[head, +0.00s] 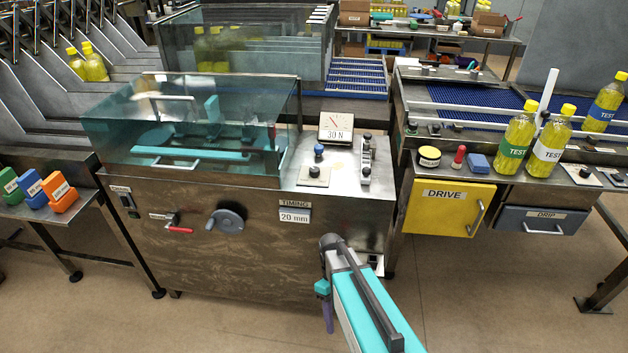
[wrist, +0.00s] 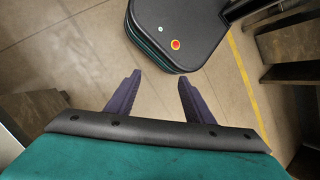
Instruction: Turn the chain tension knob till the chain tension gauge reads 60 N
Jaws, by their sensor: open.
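The gauge (head: 335,128) stands tilted on the steel machine's top and reads 30 N, with a dial and needle above the number. Just in front of it is a small upright knob with a blue cap (head: 318,150), and nearer still a dark knob (head: 314,171) on a light square plate. I cannot read a label that tells which one is the chain tension knob. My gripper (wrist: 160,82) is open and empty, its two purple fingers apart over the floor. In the head view it hangs low in front of the machine, mostly hidden by my arm.
A clear cover (head: 190,125) encloses the machine's left top. Its front carries a crank wheel (head: 228,220), a red-handled lever (head: 172,221) and a TIMING display (head: 294,214) reading 20 mm. Open floor lies in front.

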